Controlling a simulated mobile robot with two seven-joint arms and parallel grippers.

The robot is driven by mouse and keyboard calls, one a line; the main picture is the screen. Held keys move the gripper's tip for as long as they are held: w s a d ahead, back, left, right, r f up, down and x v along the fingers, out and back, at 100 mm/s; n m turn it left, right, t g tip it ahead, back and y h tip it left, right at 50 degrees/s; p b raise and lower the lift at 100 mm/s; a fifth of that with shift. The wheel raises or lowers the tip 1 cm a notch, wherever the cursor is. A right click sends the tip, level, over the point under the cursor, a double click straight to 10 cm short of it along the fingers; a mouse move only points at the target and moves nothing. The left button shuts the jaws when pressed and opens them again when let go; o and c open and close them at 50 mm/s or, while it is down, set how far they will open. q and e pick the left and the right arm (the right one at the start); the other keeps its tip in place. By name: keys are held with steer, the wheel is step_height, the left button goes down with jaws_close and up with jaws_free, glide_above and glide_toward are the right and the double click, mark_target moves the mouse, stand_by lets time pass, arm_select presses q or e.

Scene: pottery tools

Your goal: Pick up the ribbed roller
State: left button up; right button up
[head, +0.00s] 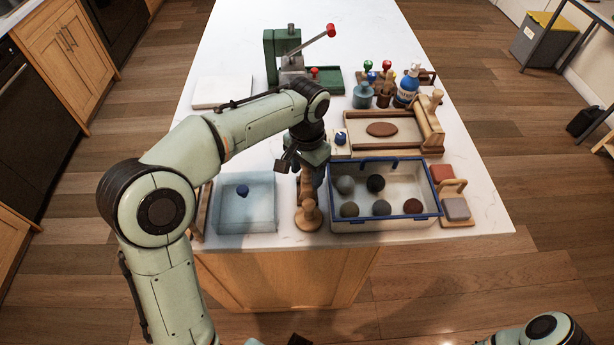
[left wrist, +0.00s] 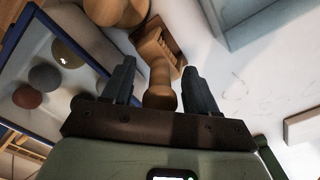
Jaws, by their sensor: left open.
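A wooden tool that looks like the ribbed roller (head: 307,186) is by the counter's front edge, between the pale blue box and the blue-rimmed bin; its ribs are hard to make out. In the left wrist view, a wooden handle (left wrist: 161,84) and a grooved wooden part (left wrist: 152,45) show beyond the fingers, with a larger rounded wooden piece (left wrist: 115,10) at the top. My left gripper (head: 303,158) is open, just above the wooden tool. Its fingers (left wrist: 160,88) appear on either side of the handle, apart from it. My right gripper is out of view.
The blue-rimmed bin (head: 384,221) with several clay balls is close on the right. A pale blue translucent box (head: 246,214) is on the left. Behind are a board with a rolling frame (head: 362,133), bottles (head: 408,85) and a green press (head: 269,56).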

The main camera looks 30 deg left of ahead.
arm_select(q)
jaws_close()
steer(key=shift+r, duration=0.15)
